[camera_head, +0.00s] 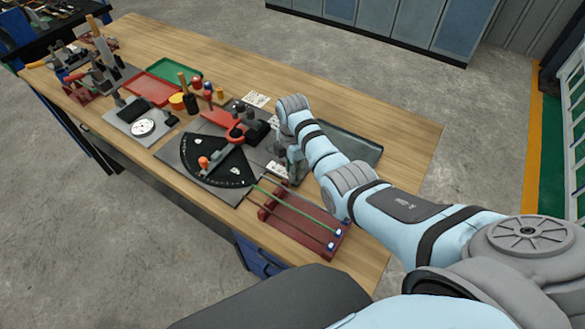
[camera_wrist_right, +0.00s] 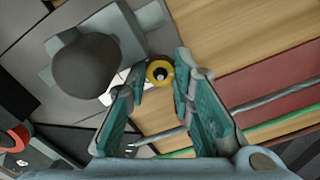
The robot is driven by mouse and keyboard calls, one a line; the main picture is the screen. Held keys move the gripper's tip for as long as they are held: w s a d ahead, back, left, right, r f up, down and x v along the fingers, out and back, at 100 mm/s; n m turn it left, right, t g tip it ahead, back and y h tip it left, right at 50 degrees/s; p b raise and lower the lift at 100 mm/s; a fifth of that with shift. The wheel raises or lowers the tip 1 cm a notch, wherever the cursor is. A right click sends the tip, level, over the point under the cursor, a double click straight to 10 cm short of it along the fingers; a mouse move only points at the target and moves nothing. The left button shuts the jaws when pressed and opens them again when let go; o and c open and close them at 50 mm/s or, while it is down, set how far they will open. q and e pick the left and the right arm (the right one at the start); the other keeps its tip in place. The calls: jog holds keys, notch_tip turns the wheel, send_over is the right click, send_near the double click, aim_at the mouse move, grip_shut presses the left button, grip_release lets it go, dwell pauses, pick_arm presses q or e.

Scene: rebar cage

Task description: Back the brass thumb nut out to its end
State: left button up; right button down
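The brass thumb nut (camera_wrist_right: 159,72) shows in the right wrist view as a small yellow ring with a dark centre and a light tip in it. My right gripper (camera_wrist_right: 161,82) has its two teal fingers apart, one on each side of the nut. A narrow gap seems to show between the nut and the fingers; I cannot tell whether either touches it. In the head view my right gripper (camera_head: 293,166) is low over the bench, partly hidden by its own wrist, and the nut cannot be made out there. My left gripper is in neither view.
A grey block with a dark round knob (camera_wrist_right: 88,66) stands close left of the fingers. A dark red rod fixture (camera_head: 300,226) lies in front, with a black fan-shaped plate (camera_head: 215,165) to the left. The bench's right end (camera_head: 405,150) is clear.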

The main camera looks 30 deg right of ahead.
jog(key=shift+s, duration=0.1)
jog(key=shift+n+p, duration=0.7)
jog(key=shift+n, duration=0.2)
jog(key=shift+n+p, duration=0.6)
jog(key=shift+n, duration=0.6)
jog(key=n+p, duration=0.1)
jog(key=n, duration=0.3)
jog(key=shift+n, duration=0.4)
jog(key=shift+f, duration=0.1)
jog(key=c, duration=1.7)
grip_release()
jog(key=shift+o, duration=0.2)
